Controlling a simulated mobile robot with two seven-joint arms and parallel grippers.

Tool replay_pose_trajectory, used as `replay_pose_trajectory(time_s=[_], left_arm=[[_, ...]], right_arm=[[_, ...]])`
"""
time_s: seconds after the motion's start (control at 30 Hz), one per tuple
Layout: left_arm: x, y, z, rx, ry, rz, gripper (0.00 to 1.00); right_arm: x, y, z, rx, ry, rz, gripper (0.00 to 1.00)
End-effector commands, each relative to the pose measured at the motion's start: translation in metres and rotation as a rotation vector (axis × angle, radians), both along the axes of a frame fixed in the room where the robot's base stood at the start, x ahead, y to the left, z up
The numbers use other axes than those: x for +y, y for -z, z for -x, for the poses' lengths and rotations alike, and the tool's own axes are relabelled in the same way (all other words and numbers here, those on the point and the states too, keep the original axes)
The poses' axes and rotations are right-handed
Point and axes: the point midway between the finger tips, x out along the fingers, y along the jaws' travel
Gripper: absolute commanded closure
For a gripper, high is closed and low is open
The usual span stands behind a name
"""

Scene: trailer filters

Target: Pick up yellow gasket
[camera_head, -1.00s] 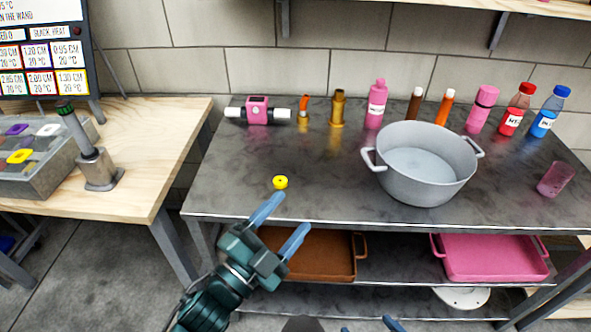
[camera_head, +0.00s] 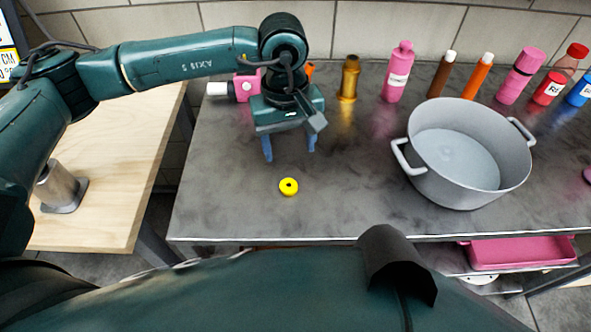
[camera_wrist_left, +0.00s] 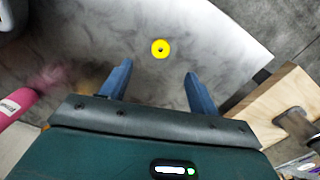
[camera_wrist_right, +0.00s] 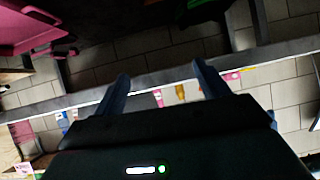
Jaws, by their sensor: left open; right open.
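The yellow gasket (camera_head: 289,187) is a small ring with a dark hole, lying flat on the dark metal table (camera_head: 225,205) near its front edge. My left gripper (camera_head: 289,150) is open and empty above the table, behind the gasket in the head view, fingers pointing down. In the left wrist view the gasket (camera_wrist_left: 161,49) shows beyond the open fingertips (camera_wrist_left: 158,75), roughly centred between them and apart from both. My right gripper (camera_wrist_right: 160,75) is open and empty in its own wrist view, with the table edge and shelf beyond; it does not show in the head view.
A grey pot (camera_head: 465,155) stands right of the gasket. A pink device (camera_head: 245,87), a brass fitting (camera_head: 349,78) and several bottles, including a pink one (camera_head: 398,72), line the back. A wooden table (camera_head: 110,215) is at left. The surface around the gasket is clear.

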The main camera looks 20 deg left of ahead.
Motion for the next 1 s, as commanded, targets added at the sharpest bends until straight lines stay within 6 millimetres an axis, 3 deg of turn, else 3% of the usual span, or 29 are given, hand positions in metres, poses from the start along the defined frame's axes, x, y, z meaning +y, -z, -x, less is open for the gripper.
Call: replay_pose_trajectory(time_s=[0.13,0.4,0.73,1.0], left_arm=[[0.01,0.008,-0.006,-0.02,0.01,-0.044,0.39],[0.009,0.057,-0.005,-0.018,0.011,-0.04,0.39],[0.008,0.087,-0.004,-0.018,0.01,-0.038,0.39],[0.007,0.124,-0.005,-0.02,0.01,-0.035,0.39]], right_arm=[[0.0,-0.001,0.002,0.004,-0.002,0.001,0.26],[-0.003,-0.001,0.006,0.021,0.001,0.009,0.26],[-0.006,0.0,0.007,0.035,0.01,0.015,0.26],[-0.008,-0.005,0.004,0.041,0.025,0.013,0.26]])
